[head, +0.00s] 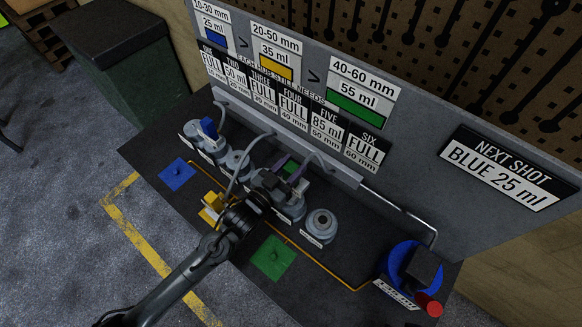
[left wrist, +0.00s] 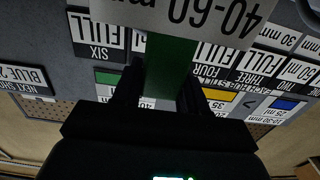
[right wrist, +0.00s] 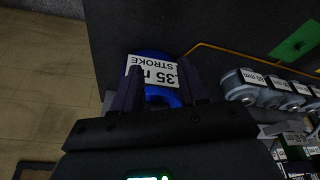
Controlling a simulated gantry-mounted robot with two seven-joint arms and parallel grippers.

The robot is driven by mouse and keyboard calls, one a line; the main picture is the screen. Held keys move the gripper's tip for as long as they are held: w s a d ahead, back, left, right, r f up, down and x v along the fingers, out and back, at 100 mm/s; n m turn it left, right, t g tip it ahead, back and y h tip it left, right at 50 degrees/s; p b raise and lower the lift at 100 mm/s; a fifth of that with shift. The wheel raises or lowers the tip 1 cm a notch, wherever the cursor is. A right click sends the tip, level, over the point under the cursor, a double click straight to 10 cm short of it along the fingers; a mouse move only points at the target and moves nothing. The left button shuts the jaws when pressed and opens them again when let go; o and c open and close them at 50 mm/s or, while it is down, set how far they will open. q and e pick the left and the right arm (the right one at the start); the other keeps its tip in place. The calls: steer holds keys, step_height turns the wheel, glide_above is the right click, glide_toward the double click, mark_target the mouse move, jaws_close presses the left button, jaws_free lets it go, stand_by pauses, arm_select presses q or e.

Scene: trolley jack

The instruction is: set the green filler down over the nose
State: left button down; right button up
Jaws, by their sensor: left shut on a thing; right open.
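My left gripper (head: 289,171) is shut on the green filler (head: 291,167), among the row of grey cylinder units, near the fifth. The left wrist view shows the filler as a green block (left wrist: 168,68) between the fingers (left wrist: 158,92). My arm and gripper hide much of the unit below, so I cannot tell whether the filler touches its nose. The rightmost unit (head: 321,223) has a bare round top.
A blue filler (head: 208,127) stands at the left units, a yellow filler (head: 212,206) beside my left arm. The blue mat (head: 177,174) and green mat (head: 273,258) are bare but for small pegs. Hoses and a sign board (head: 345,95) stand behind. A red knob (head: 434,309) is at right.

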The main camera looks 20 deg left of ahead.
arm_select(q)
steer(key=shift+r, duration=0.2)
steer(key=shift+p, duration=0.3)
steer(key=shift+f+b, duration=1.4)
steer(key=shift+f, duration=1.1)
steer(key=shift+f+b, duration=0.7)
steer(key=shift+f, duration=0.9)
steer(key=c, duration=0.6)
jaws_free()
steer(key=shift+w, duration=0.1)
steer(key=shift+o, duration=0.4)
steer(key=shift+f, duration=0.25)
steer(key=v, duration=1.1)
